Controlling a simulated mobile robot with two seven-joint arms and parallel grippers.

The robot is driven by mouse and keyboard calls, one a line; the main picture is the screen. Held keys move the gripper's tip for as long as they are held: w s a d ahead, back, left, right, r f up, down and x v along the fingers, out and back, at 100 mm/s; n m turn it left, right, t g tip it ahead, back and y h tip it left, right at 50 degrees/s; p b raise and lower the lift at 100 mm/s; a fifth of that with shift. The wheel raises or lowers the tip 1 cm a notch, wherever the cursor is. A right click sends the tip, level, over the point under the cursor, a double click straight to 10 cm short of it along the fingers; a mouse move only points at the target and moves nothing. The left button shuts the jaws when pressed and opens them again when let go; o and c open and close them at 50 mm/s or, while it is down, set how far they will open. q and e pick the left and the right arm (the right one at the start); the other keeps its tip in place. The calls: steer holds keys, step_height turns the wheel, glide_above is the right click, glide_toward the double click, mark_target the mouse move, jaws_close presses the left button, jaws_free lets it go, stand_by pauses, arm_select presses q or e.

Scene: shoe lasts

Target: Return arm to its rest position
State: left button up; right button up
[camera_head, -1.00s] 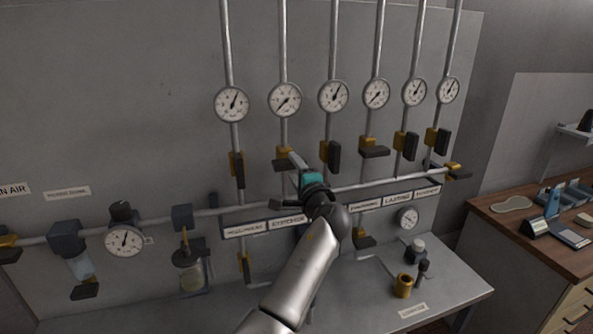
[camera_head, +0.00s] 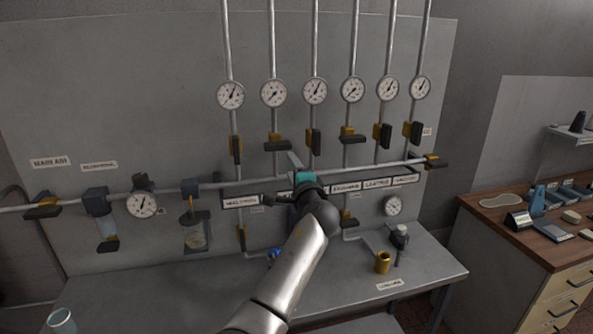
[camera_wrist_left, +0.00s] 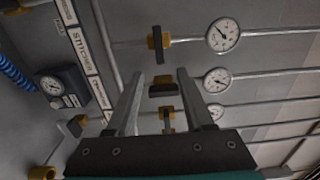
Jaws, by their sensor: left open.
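My left gripper (camera_head: 294,160) is raised in front of the pipe panel in the head view, with its teal band just behind the fingers. In the left wrist view its two fingers (camera_wrist_left: 160,78) are spread apart with nothing held between them. A valve with a dark handle (camera_wrist_left: 163,88) shows beyond the gap, and I cannot tell how far away it is. My left arm (camera_head: 291,270) reaches up from the bottom of the head view and hides part of the panel's labels and lower pipes. My right gripper is in neither view.
A horizontal pipe (camera_head: 225,184) crosses the panel. A brass cup (camera_head: 383,262) stands on the grey bench (camera_head: 440,262). A wooden worktop (camera_head: 540,241) is at right.

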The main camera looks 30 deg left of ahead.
arm_select(q)
steer(key=shift+s, duration=0.1)
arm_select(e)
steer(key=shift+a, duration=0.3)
